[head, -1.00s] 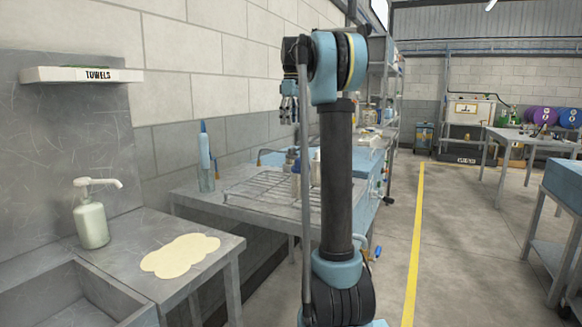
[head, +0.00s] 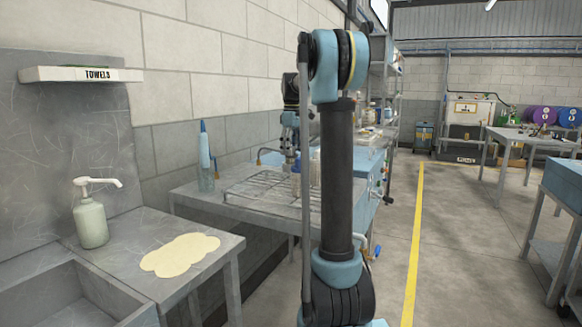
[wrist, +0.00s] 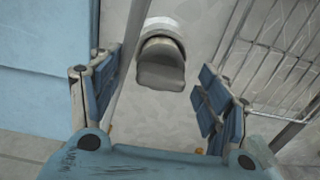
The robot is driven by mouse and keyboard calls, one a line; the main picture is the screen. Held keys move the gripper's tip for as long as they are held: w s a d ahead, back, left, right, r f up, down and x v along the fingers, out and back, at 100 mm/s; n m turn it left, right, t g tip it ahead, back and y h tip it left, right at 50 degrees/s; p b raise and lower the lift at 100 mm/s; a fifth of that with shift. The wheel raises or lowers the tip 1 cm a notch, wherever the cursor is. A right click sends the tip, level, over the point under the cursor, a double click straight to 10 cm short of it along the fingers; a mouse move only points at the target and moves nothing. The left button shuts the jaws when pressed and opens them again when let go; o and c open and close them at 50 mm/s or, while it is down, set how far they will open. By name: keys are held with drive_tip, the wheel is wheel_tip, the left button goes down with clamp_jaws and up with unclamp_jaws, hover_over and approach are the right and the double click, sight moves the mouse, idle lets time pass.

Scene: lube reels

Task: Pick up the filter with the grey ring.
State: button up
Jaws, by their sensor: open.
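In the wrist view a rounded object, probably the filter (wrist: 161,70), lies between and just beyond the fingertips of my gripper (wrist: 158,82). It has a dull grey-brown near face, a lighter grey band behind it and a white part farther back. I cannot tell for sure whether that band is the grey ring. My gripper is open, with blue pads on both sides and a gap to the object. In the head view my gripper (head: 291,152) points down above the far part of the metal table; my arm hides part of the small items there.
A wire rack (head: 262,190) lies on the metal table (head: 205,192); it also shows at right in the wrist view (wrist: 275,60). A soap dispenser (head: 91,215) stands by the sink, nearer me.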

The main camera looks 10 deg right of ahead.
drive_tip(key=shift+f, duration=0.7)
drive_tip(key=shift+c, duration=0.2)
drive_tip(key=c, duration=1.5)
